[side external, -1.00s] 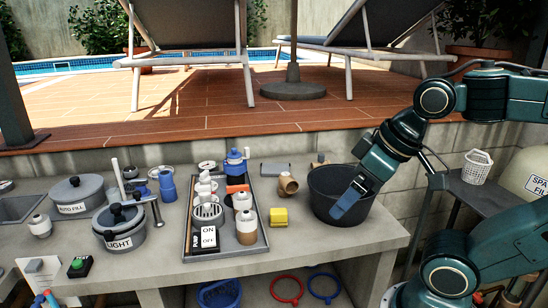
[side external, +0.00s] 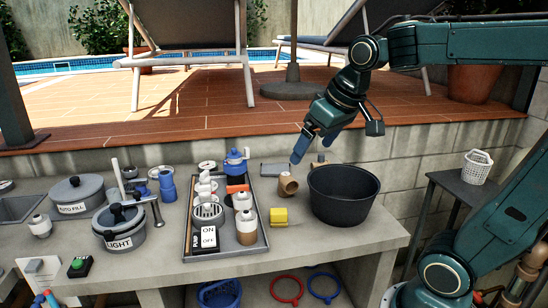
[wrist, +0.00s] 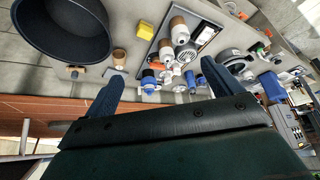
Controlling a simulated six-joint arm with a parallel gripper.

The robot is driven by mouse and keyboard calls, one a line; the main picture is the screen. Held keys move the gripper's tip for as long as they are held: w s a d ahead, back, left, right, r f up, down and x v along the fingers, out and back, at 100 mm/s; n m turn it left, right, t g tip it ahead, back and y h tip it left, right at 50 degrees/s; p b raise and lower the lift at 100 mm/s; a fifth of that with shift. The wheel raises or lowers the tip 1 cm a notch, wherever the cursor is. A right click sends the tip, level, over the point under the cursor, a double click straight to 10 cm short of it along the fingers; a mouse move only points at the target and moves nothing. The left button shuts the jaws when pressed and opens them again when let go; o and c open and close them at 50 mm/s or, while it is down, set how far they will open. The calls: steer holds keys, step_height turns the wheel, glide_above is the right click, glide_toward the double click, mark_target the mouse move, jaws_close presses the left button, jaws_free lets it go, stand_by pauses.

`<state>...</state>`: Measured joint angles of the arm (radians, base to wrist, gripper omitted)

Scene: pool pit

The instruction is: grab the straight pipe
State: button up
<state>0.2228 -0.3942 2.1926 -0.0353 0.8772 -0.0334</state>
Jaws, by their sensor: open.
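A short brown pipe fitting (side external: 288,186) stands on the bench between the grey tray and the black bucket. It also shows in the wrist view (wrist: 118,59), left of the space between my fingers. Whether it is the straight pipe is not clear; its far side is hidden. A blue pipe-like fitting (side external: 167,187) stands left of the tray. My gripper (side external: 312,148) is open and empty, above the back edge of the bench, above and slightly right of the brown fitting. In the wrist view my gripper (wrist: 162,72) has its blue fingers spread, touching nothing.
The black bucket (side external: 343,197) stands just right of the brown fitting. A yellow block (side external: 278,217) lies in front of it. The tray (side external: 262,246) with several white and brown fittings is to the left. A grey lidded pot (side external: 118,232) stands further left.

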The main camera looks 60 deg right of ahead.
steer(key=w+d+m, duration=0.2)
steer(key=w+d, duration=0.7)
steer(key=d, duration=0.1)
steer(key=m+g+h, duration=0.2)
steer(key=m, duration=0.2)
glide_above(323, 156)
steer(key=s+a, duration=0.3)
steer(key=s, duration=0.1)
step_height(323, 156, down, 14)
steer(key=shift+w+x, duration=0.15)
steer(key=shift+x, duration=2)
steer(key=shift+w+x, duration=0.15)
steer(key=shift+x, duration=2)
steer(key=shift+r, duration=0.1)
steer(key=shift+x, duration=2.5)
steer(key=shift+c, duration=0.2)
steer(key=c, duration=1.2)
